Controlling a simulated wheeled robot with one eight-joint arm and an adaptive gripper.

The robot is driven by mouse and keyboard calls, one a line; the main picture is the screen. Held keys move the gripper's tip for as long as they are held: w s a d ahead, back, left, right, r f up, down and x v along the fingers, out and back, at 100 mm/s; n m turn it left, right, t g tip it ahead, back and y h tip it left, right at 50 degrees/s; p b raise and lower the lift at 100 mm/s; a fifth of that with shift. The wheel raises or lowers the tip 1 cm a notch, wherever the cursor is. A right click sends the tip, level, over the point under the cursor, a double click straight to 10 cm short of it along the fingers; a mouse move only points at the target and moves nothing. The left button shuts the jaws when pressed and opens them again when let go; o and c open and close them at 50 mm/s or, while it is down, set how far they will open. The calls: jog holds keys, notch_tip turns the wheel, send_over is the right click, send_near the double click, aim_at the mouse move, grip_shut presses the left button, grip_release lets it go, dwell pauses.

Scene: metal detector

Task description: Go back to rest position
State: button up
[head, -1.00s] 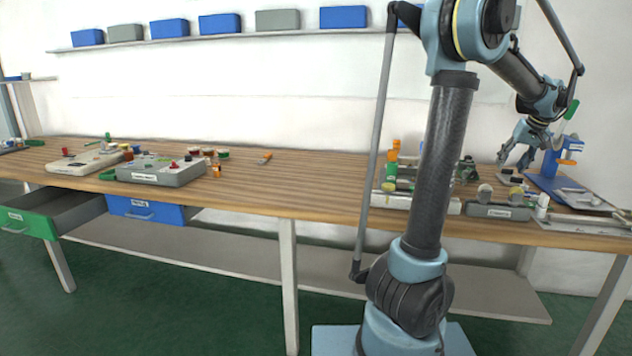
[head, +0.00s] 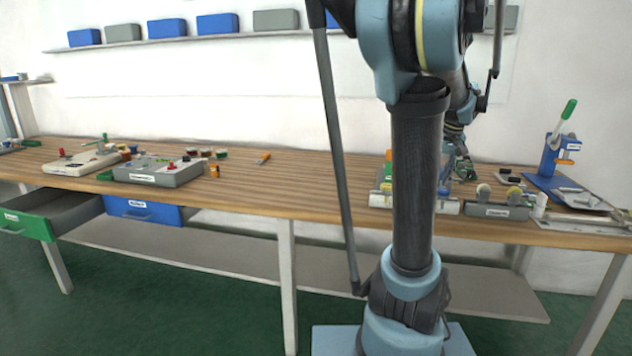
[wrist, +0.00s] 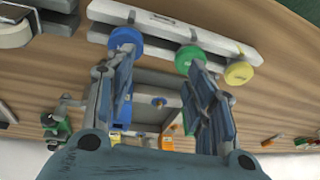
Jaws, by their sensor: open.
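My gripper (wrist: 162,62) shows in the wrist view with its two fingers apart and nothing held between them. It is over the wooden workbench (wrist: 270,105), in front of a white rack (wrist: 170,32) with blue (wrist: 126,38), green (wrist: 190,58) and yellow (wrist: 239,73) round caps. I cannot tell its height above them. In the head view my gripper is mostly hidden behind my own arm, above the right part of the bench.
A blue press with a green handle (head: 563,125) stands at the bench's right. A grey holder (head: 490,210) is left of it. A grey box (head: 160,172) stands further left. Green (head: 28,222) and blue (head: 143,210) drawers are open below. The bench middle is mostly clear.

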jog(key=s+a+f+n, duration=0.1)
jog(key=s+a+f, duration=0.7)
jog(key=s+a, duration=0.1)
jog(key=s+a+f+g+h, duration=0.1)
jog(key=s+a+f, duration=0.8)
jog(key=s, duration=0.3)
jog(key=shift+n, duration=0.4)
jog(key=shift+w+a, duration=0.1)
jog(key=shift+w+f, duration=0.15)
jog(key=shift+w, duration=0.2)
